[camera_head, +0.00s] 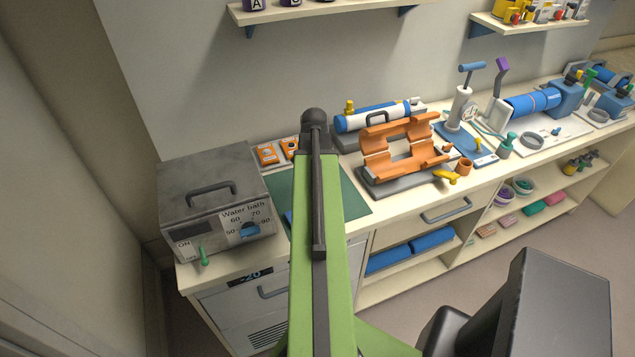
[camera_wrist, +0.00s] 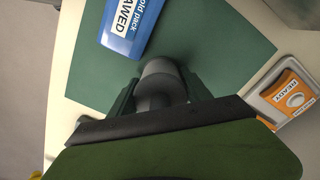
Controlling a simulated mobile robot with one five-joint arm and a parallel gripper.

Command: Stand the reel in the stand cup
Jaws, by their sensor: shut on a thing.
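In the wrist view my gripper (camera_wrist: 160,98) has its dark green fingers shut on a grey round piece (camera_wrist: 159,69) with a wide end and a narrower neck, which looks like the reel. It is over the dark green mat (camera_wrist: 228,50); I cannot tell whether it touches the mat. In the head view my green arm hides the gripper and the held piece. No cup is clearly marked as the stand cup. A small orange cup (camera_head: 464,168) stands at the bench front, and a grey ring-shaped dish (camera_head: 532,141) lies farther right.
A blue cold pack (camera_wrist: 131,22) lies beside the held piece. The grey water bath (camera_head: 212,190) stands left of the mat. An orange cradle (camera_head: 403,150) and a white-blue cylinder (camera_head: 372,117) stand right of my arm.

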